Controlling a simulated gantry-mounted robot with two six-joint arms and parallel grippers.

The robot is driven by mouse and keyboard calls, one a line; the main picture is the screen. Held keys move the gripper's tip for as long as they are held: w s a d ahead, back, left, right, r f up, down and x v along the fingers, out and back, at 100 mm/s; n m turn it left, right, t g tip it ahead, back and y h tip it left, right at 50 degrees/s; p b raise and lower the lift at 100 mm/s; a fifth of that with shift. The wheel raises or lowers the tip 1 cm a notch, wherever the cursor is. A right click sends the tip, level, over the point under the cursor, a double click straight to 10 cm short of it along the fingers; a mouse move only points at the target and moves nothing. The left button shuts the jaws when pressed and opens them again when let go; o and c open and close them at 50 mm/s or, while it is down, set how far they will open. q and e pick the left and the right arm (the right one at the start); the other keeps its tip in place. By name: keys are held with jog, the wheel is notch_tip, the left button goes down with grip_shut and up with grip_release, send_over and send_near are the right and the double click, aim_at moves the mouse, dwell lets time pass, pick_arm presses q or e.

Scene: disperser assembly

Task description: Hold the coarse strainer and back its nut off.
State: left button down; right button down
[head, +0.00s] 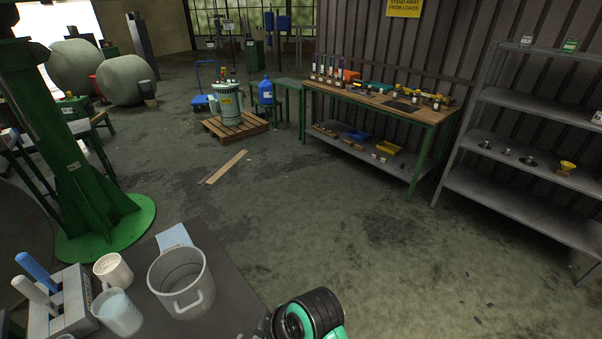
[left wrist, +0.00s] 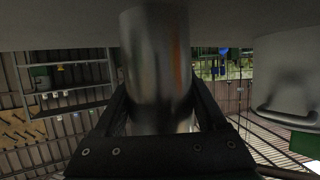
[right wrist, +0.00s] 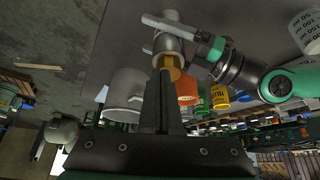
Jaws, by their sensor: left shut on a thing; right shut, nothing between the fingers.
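The coarse strainer (left wrist: 157,50), a smooth grey metal cylinder in the left wrist view, is clamped between the fingers of my left gripper (left wrist: 158,92). In the right wrist view the strainer (right wrist: 168,42) shows above my right fingertips, with a brass-coloured nut (right wrist: 174,65) at its near end. My right gripper (right wrist: 162,78) is shut and empty, its fingertips close beside the nut and partly covering it. I cannot tell whether they touch. Neither gripper's fingers show in the head view.
A grey pot (head: 181,283) stands on the dark table with a white mug (head: 113,269), a translucent beaker (head: 118,312) and a rack (head: 62,305) of handled tools. An orange container (right wrist: 187,92) shows behind my right fingers. A workbench (head: 385,101) and shelves (head: 522,170) stand farther off.

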notch_tip(320, 180, up, 3)
jog(key=shift+f, duration=0.1)
notch_tip(320, 180, down, 6)
jog(key=s+a, duration=0.1)
jog(key=s, duration=0.2)
dwell(0.8)
jog(key=shift+w+a, duration=0.3)
dwell(0.6)
jog(key=shift+w+d, duration=0.1)
jog(key=shift+w, duration=0.1)
